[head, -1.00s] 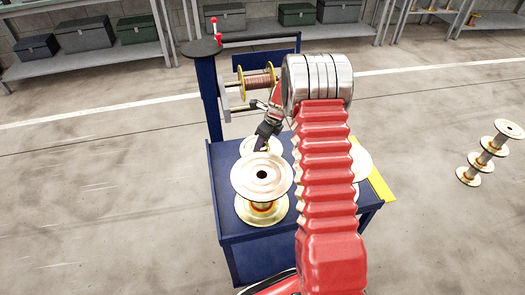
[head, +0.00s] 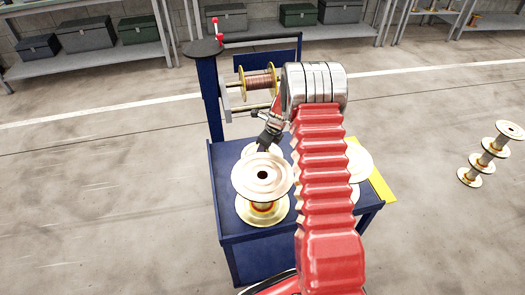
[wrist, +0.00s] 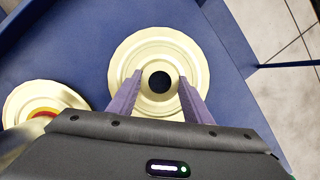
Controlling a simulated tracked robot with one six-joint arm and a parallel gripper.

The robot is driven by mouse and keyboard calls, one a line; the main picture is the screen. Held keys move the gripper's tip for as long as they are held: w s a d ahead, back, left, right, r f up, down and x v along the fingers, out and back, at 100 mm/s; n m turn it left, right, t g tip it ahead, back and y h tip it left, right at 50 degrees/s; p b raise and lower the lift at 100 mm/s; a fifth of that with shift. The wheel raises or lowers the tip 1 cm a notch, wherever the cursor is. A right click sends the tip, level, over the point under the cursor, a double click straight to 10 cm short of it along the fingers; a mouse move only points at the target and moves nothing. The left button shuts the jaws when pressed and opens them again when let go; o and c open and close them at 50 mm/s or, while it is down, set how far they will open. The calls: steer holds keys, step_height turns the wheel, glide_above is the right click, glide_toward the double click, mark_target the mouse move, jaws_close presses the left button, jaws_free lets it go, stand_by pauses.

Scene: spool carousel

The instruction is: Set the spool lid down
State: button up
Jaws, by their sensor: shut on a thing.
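The spool lid (wrist: 158,48) is a pale cream disc with a dark centre hole. In the wrist view it lies between the two purple fingers of my gripper (wrist: 160,80), which is shut on it around the middle. In the head view my gripper (head: 263,147) points down behind the front spool (head: 262,176). Only part of the lid (head: 247,150) shows there, low over the blue cart top (head: 225,205). I cannot tell whether the lid touches the cart top.
A spool flange (wrist: 30,98) shows at the left of the wrist view, close to the lid. A copper-wound spool (head: 258,81) hangs on a holder behind. Another pale disc (head: 359,162) is partly hidden by my arm. Stacked spools (head: 487,158) stand on the floor at right.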

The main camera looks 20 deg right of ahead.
steer(key=o, duration=1.5)
steer(key=v, duration=1.2)
steer(key=shift+a, duration=0.1)
